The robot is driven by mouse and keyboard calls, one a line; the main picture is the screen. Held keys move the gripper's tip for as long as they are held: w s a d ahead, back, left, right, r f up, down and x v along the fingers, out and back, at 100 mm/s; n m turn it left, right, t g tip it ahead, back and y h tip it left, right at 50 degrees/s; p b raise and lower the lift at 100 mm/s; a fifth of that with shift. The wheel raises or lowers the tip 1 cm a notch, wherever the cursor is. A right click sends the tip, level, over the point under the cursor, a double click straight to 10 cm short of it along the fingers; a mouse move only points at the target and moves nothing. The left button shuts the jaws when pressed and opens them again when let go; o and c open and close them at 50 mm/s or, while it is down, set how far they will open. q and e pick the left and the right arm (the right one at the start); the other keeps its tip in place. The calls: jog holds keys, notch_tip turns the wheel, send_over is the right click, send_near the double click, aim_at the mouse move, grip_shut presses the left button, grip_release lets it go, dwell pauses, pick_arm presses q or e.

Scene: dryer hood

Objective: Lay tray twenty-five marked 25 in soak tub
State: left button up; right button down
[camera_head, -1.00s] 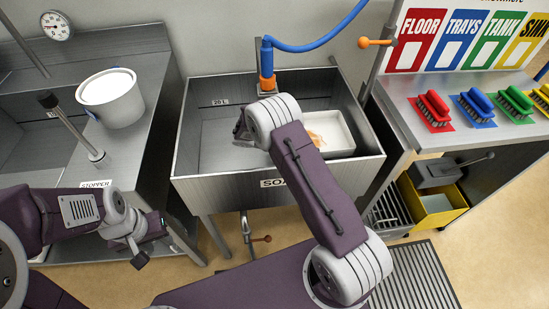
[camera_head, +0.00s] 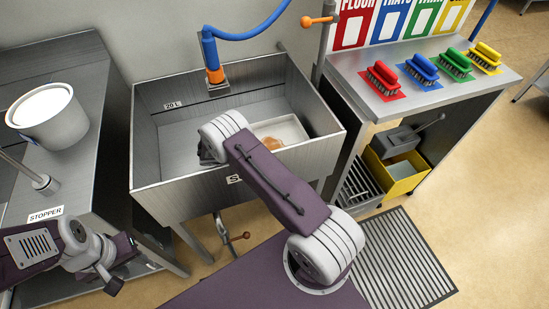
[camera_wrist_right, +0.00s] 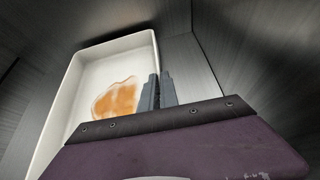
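A white tray (camera_head: 292,128) with an orange-brown stain is inside the grey metal soak tub (camera_head: 160,185), toward its right side. No 25 marking is visible. In the right wrist view the tray (camera_wrist_right: 85,75) stands tilted in the picture, and the two dark fingers of my right gripper (camera_wrist_right: 158,90) are close together on either side of its right wall. In the head view my right arm hides that gripper and part of the tray. Whether the tray rests on the tub floor cannot be told. My left gripper (camera_head: 120,265) hangs at the lower left, away from the tub; its finger opening is unclear.
A blue hose with an orange-collared nozzle (camera_head: 212,60) hangs over the tub's back. A white bucket (camera_head: 45,118) and a STOPPER label (camera_head: 45,214) are on the left counter. Colored brushes (camera_head: 420,68) lie on the right bench, above a yellow bin (camera_head: 400,175).

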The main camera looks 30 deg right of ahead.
jog(key=c, duration=1.6)
grip_release()
jog(key=shift+f, duration=0.1)
jog(key=shift+a+r, duration=0.2)
jog(key=shift+r, duration=0.15)
jog(key=v, duration=1.1)
jog(key=shift+a, duration=0.35)
